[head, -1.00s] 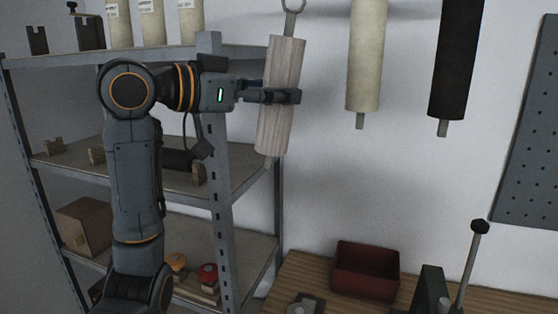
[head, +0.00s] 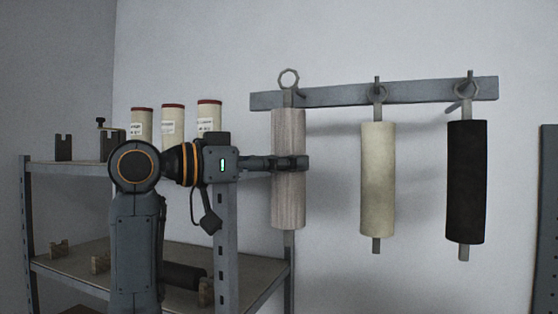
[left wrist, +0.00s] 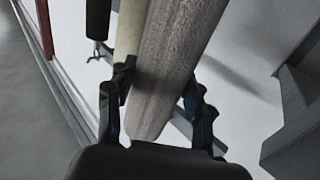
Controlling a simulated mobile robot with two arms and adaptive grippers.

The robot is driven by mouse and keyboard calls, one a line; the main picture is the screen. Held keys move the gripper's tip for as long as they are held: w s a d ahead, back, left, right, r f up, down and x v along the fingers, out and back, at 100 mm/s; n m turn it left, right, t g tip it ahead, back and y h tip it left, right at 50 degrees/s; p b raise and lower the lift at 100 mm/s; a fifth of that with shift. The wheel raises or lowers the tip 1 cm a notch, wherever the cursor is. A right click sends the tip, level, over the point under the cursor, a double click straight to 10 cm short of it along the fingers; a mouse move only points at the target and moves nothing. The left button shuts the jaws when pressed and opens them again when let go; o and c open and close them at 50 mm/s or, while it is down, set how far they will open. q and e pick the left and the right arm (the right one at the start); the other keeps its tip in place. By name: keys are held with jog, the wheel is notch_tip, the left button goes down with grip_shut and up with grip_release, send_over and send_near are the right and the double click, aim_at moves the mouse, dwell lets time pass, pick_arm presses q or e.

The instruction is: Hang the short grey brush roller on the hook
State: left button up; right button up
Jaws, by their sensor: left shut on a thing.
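The short grey brush roller (head: 288,130) hangs nearly upright in my left gripper (head: 289,163), whose fingers are shut around its middle. Its ring (head: 289,78) at the top overlaps the left end of the wall rail (head: 335,97). A small hook (head: 301,93) shows just right of the ring's stem. I cannot tell whether the ring is around the hook or in front of it. In the left wrist view the roller (left wrist: 175,65) runs between the two fingers. My right gripper is not in view.
A cream roller (head: 378,180) and a black roller (head: 466,180) hang from the rail to the right. A metal shelf (head: 75,168) stands at left, with several red-capped tubes (head: 173,122) on top. The wall between the rollers is clear.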

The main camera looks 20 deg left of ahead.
pick_arm(q)
jog(key=w+f+p, duration=0.1)
jog(key=w, duration=0.5)
jog(key=shift+w+f+p, duration=0.3)
jog(key=shift+f, duration=0.05)
dwell(0.5)
jog(key=shift+d, duration=0.15)
dwell(0.3)
jog(key=o, duration=1.4)
jog(key=shift+o, duration=0.2)
notch_tip(320, 180, up, 10)
